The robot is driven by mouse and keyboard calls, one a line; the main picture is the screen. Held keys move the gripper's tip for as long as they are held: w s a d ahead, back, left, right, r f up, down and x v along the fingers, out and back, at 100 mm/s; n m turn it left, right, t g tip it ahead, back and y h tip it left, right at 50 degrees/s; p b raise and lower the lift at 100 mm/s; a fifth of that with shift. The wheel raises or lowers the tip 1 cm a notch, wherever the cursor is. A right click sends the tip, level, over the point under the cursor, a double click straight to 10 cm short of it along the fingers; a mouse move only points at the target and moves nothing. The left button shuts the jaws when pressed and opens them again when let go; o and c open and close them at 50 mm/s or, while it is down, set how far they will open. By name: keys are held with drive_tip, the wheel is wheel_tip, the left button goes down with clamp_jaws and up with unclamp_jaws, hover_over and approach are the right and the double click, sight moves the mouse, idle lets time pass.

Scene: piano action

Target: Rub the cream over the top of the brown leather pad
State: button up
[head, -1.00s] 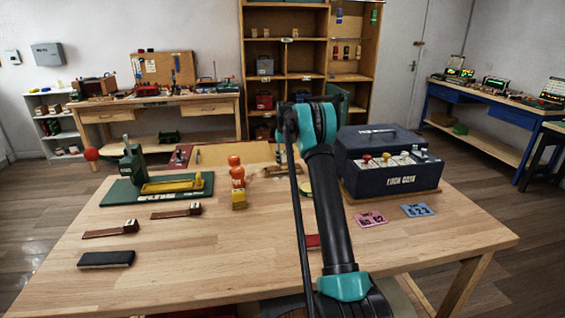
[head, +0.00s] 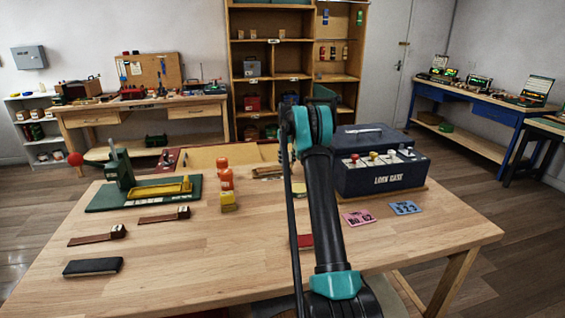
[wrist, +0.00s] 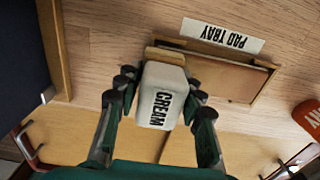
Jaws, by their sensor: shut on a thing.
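My gripper (wrist: 163,98) is shut on the cream (wrist: 160,103), a white block marked CREAM with a tan end, in the wrist view. In the head view my arm hides the gripper; the tray (head: 268,172) shows left of the arm.
A dark blue case (head: 385,178) stands close right of my arm. Pink (head: 358,218) and blue (head: 405,208) cards lie at right. The table's front middle is mostly clear.

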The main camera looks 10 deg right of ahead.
sight(257, 170)
drive_tip(key=shift+d, duration=0.45)
drive_tip(key=shift+a, duration=0.1)
drive_tip(key=shift+a+f, duration=0.15)
drive_tip(key=shift+a, duration=1.9)
drive_tip(key=shift+s+a+r, duration=0.1)
drive_tip(key=shift+a, duration=1.8)
drive_tip(key=shift+a+r, duration=0.1)
drive_tip(key=shift+a, duration=3.7)
drive_tip(key=shift+r, duration=2.95)
